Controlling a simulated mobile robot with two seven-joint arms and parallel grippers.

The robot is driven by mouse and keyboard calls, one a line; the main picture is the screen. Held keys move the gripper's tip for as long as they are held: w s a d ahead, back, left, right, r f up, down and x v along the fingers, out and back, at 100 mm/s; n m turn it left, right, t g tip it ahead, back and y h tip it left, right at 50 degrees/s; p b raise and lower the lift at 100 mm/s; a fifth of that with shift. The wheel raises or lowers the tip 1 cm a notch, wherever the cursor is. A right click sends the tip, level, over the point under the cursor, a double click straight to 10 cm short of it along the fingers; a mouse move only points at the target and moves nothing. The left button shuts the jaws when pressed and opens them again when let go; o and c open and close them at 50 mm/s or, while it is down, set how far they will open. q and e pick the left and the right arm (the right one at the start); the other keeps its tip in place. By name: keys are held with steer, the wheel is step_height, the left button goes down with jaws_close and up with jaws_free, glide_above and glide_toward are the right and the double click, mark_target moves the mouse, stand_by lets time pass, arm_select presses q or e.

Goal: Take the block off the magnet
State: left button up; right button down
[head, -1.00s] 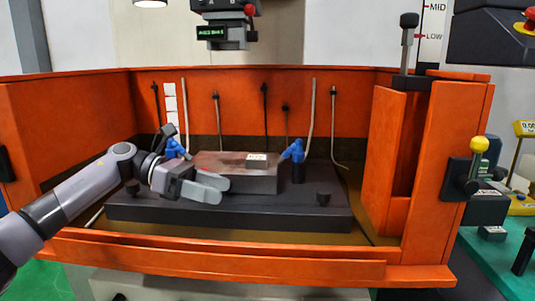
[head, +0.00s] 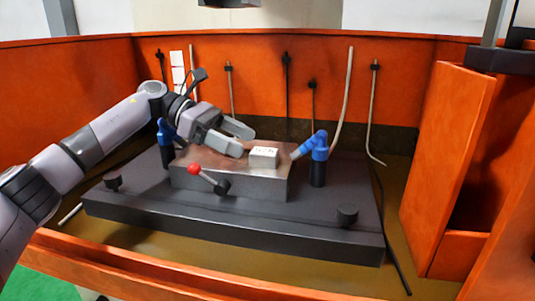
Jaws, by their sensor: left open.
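The block (head: 263,159) is a small pale metal piece with dark marks on its top. It rests on the right part of the top of the magnet (head: 262,187), a grey-brown metal box. A lever with a red knob (head: 194,169) sticks out to the left from a dark pivot (head: 222,187) on the magnet's front face. My left gripper (head: 240,141) comes in from the left above the magnet. Its fingers are apart and empty, pointing right, just left of the block. My right gripper is not in view.
The magnet stands on a dark plate (head: 230,228) in an orange-walled tank. A blue nozzle (head: 318,145) stands close right of the block, another (head: 167,140) at the magnet's left. Dark knobs (head: 347,214) sit at the plate's corners. An orange column (head: 450,150) rises at right.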

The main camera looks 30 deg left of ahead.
mark_target(262, 151)
arm_select(q)
steer(key=p+x, duration=0.1)
steer(key=x, duration=0.4)
steer(key=shift+w+d+f, duration=0.1)
steer(key=shift+w+f, duration=0.05)
steer(key=shift+c, duration=0.3)
jaws_close()
